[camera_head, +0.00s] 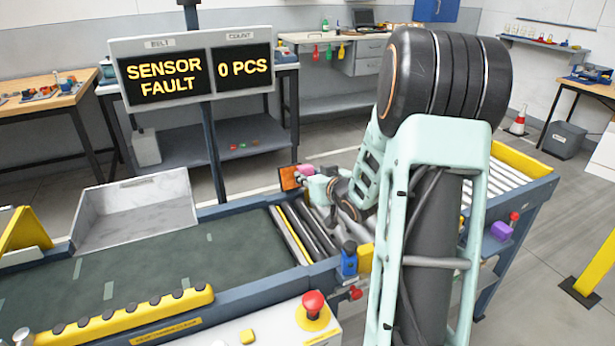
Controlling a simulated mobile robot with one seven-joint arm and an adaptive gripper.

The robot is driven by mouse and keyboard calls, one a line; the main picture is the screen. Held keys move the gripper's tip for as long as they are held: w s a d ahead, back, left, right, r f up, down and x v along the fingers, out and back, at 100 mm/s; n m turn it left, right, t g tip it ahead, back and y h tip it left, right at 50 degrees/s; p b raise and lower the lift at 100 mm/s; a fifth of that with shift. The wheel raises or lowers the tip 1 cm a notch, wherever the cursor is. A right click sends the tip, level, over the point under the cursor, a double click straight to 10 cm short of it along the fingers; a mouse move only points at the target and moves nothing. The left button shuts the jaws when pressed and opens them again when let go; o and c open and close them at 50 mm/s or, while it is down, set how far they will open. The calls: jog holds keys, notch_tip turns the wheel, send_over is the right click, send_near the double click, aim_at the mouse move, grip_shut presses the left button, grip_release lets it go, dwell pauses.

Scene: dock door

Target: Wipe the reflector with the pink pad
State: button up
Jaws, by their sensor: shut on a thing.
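The reflector (288,178) is a small orange-red square plate in a dark frame, standing at the far side of the conveyor near the sign post. The pink pad (306,169) is a small pink piece just right of the reflector. My gripper (309,178) is shut on the pink pad and points left toward the reflector. The pad is very near the reflector's face; whether they touch is too small to tell. The fingers are small here and partly hidden by the pad and my arm.
A dark conveyor belt (180,267) runs left, with rollers (303,232) beyond its end. A blue sensor (349,260) stands on the near rail. A grey bin (137,211) and the sign reading SENSOR FAULT, 0 PCS (193,70) stand left. My arm hides the right middle.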

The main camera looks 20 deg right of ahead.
aim_at(285, 179)
jog(key=shift+a+f+b, duration=0.1)
jog(key=shift+a+b, duration=1.05)
jog(key=shift+a, duration=1.65)
jog(key=shift+a+b, duration=0.35)
jog(key=shift+a, duration=0.4)
jog(key=shift+s+r, duration=0.1)
jog(key=shift+r, duration=0.1)
jog(key=shift+p+v, duration=0.6)
jog(key=shift+v, duration=0.9)
jog(key=shift+p+v, duration=0.45)
jog(key=shift+v, duration=1)
jog(key=shift+s+d, duration=0.1)
jog(key=shift+s, duration=0.05)
jog(key=shift+p+v, duration=0.6)
jog(key=shift+v, duration=0.75)
